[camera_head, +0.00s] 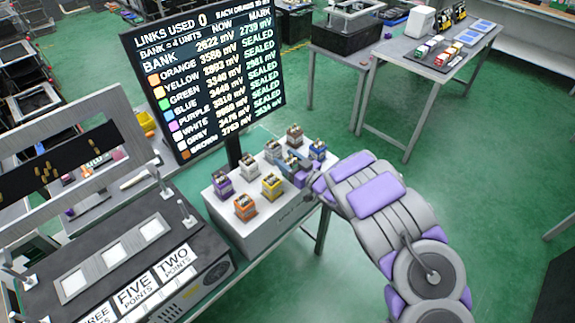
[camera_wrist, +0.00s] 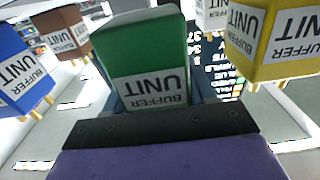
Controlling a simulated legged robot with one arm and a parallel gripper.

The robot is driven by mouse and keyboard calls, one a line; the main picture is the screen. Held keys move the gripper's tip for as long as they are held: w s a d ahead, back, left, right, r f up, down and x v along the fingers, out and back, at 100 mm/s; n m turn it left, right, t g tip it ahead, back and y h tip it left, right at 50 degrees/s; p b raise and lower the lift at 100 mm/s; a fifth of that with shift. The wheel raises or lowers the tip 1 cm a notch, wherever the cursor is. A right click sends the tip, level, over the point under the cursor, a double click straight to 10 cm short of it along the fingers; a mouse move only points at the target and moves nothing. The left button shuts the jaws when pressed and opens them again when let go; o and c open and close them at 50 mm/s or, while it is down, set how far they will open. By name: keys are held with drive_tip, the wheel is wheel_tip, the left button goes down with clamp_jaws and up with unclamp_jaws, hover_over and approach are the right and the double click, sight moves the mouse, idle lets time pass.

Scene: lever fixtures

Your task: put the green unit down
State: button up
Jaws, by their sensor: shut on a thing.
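The green unit (camera_wrist: 145,50) is a box with a white "BUFFER UNIT" label, upside down in the wrist view, large and close between my jaws. My gripper (camera_head: 293,168) is shut on it over the right part of the white bench (camera_head: 258,229). In the head view my gripper mostly hides the green unit. I cannot tell whether its base touches the bench top. The blue unit (camera_head: 317,149) stands close beside my gripper on the right. The brown unit (camera_head: 295,133) stands behind. The yellow unit (camera_head: 271,185) stands in front and to the left.
Purple (camera_head: 222,185), orange (camera_head: 245,207), white (camera_head: 249,163) and grey (camera_head: 272,149) units also stand on the bench. A display (camera_head: 205,75) behind lists the colours with mV readings. A dark console (camera_head: 120,260) with "FIVE POINTS" and "TWO POINTS" plates is at left.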

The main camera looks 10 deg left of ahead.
wheel_tip(320, 180, down, 2)
drive_tip(key=shift+f, duration=0.1)
drive_tip(key=o, duration=1.2)
drive_tip(key=shift+o, duration=0.2)
